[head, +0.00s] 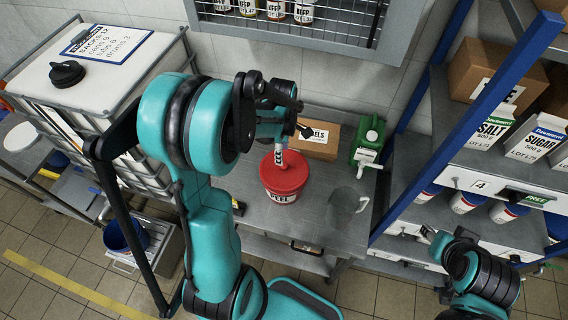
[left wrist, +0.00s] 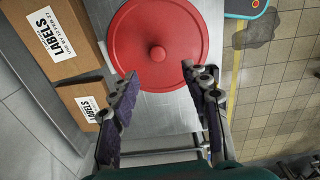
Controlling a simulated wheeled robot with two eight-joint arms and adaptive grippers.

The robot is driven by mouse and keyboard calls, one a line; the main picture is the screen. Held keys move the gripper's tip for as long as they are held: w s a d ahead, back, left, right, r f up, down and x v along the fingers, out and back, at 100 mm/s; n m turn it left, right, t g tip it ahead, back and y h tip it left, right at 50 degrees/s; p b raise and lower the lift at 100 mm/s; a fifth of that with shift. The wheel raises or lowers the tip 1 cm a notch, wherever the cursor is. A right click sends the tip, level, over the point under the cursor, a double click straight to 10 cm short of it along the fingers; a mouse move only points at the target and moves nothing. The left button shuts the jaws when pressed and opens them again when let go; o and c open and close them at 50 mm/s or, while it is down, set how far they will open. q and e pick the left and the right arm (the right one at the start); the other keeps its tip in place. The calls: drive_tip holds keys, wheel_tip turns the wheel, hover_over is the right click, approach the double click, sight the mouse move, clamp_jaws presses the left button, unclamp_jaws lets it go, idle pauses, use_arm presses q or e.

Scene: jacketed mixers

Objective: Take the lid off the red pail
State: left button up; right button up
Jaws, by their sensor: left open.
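The red pail (head: 281,196), with a white label, stands on the grey metal bench in the head view. Its red lid (head: 285,174) is on it. In the left wrist view the round lid (left wrist: 140,30) shows from above, with a small red knob (left wrist: 157,53) at its centre. My left gripper (left wrist: 160,76) is open above the lid. Its fingertips are on either side, just short of the knob, and hold nothing. In the head view my left arm partly hides this gripper. My right gripper (head: 427,234) is away at the right, near the shelf; its jaw opening is unclear.
A clear jug (head: 345,207) stands right of the pail. A green container (head: 368,140) and a cardboard box (head: 318,141) stand behind it. A blue-posted shelf (head: 436,130) bounds the right; a white caged tank (head: 95,75) stands left.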

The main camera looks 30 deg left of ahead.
sight(284, 165)
use_arm(q)
drive_tip(key=f, duration=0.7)
drive_tip(key=shift+w+d+f, duration=0.2)
drive_tip(key=shift+d+f, duration=0.05)
clamp_jaws()
